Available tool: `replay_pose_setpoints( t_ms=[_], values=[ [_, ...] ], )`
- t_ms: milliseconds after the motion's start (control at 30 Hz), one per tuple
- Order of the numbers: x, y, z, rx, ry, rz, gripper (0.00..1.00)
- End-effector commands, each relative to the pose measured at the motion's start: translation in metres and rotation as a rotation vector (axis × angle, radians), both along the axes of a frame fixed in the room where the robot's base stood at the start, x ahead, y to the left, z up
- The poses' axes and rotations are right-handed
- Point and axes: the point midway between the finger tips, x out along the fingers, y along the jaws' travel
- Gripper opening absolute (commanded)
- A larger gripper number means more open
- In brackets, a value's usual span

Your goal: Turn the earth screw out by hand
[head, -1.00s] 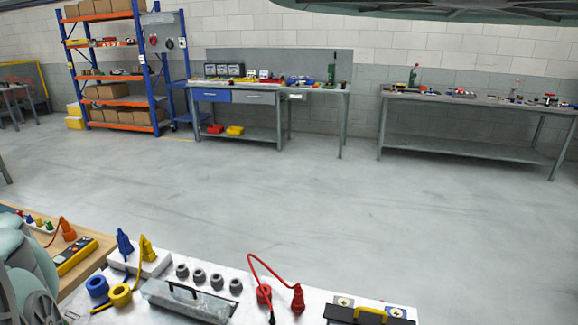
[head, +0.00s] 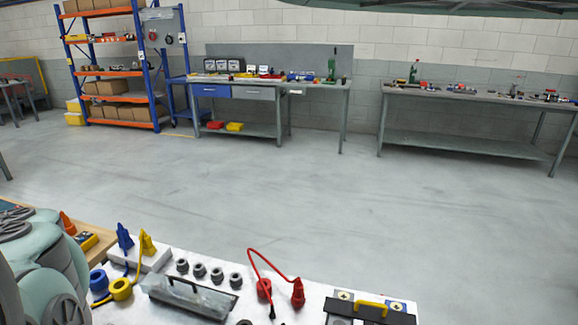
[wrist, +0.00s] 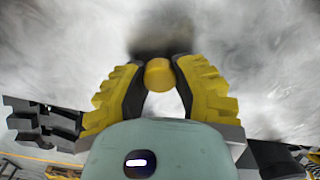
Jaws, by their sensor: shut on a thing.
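My gripper (wrist: 157,64) shows in the wrist view, with yellow-padded fingers closed from both sides on a small yellow round piece (wrist: 159,75). The piece has a flat round face turned to the camera. What lies beyond it is a dark blur, so I cannot tell whether it is the earth screw or whether it is still seated in anything. The gripper is not in the head view; only my arm shows there, at the lower left.
In the head view, a white worktop (head: 205,258) holds a blue plug (head: 125,238), a yellow plug (head: 147,243), grey round fittings (head: 199,270), a clear-lidded box (head: 188,297) and a red lead (head: 262,256). Open floor (head: 330,200) lies beyond, before benches (head: 470,97) and shelving (head: 110,70).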

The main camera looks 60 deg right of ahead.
Motion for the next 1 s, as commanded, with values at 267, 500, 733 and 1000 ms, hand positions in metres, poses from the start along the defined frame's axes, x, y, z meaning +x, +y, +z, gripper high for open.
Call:
replay_pose_setpoints(
  t_ms=[267,500,733,1000],
  values=[
    [0.0019,-0.0018,-0.0004,0.001,-0.006,0.392,0.02],
    [0.0019,-0.0014,-0.0001,0.000,-0.007,0.523,0.02],
    [0.0016,-0.0012,-0.0001,0.000,-0.005,0.521,0.37],
    [0.0006,-0.0007,-0.0001,0.000,-0.003,0.521,0.60]
  ],
)
